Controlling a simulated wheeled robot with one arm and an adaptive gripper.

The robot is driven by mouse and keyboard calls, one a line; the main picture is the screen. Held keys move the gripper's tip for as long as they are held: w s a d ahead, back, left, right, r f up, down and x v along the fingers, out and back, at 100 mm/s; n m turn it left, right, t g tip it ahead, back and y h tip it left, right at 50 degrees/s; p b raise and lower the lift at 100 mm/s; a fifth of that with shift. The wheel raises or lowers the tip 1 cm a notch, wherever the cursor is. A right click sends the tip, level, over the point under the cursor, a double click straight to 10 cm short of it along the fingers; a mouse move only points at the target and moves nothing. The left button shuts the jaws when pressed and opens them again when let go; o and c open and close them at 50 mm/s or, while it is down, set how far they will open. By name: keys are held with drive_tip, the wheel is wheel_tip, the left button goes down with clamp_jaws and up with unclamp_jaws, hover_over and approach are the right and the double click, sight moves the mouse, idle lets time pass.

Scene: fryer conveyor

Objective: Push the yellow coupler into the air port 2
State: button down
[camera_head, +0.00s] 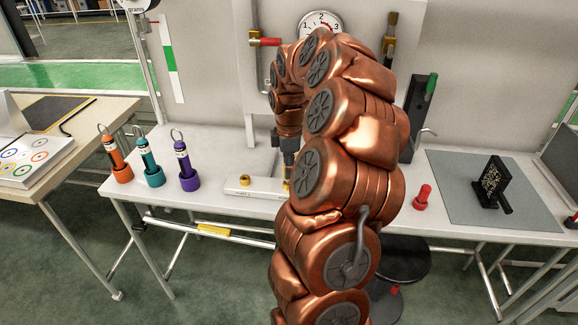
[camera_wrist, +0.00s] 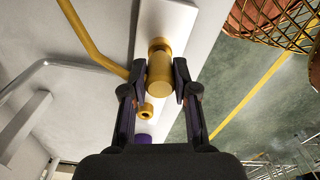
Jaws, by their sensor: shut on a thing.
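The yellow coupler (camera_wrist: 160,76) is a brass-yellow cylinder between the two fingers of my gripper (camera_wrist: 160,82) in the wrist view. My gripper is shut on it. The coupler is over the white port block (camera_wrist: 172,17); how deep it sits in air port 2 cannot be told. A smaller brass port (camera_wrist: 146,110) with an open hole shows beside it. In the head view the block (camera_head: 262,189) lies on the bench with a brass port (camera_head: 245,180) at its left, near a "PORT 1" label. My arm hides the block's right end and most of my gripper.
Orange (camera_head: 117,155), teal (camera_head: 150,158) and purple (camera_head: 186,164) capped tools stand left on the bench. A yellow tube (camera_wrist: 92,38) runs near my left finger. A pressure gauge (camera_head: 320,25) is behind. A red piece (camera_head: 423,196) and grey mat (camera_head: 490,210) lie right.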

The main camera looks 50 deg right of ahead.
drive_tip(key=shift+f, duration=0.45)
drive_tip(key=c, duration=0.8)
unclamp_jaws()
drive_tip(key=shift+r, duration=0.1)
drive_tip(key=shift+r+p, duration=1)
drive_tip(key=shift+r, duration=1.95)
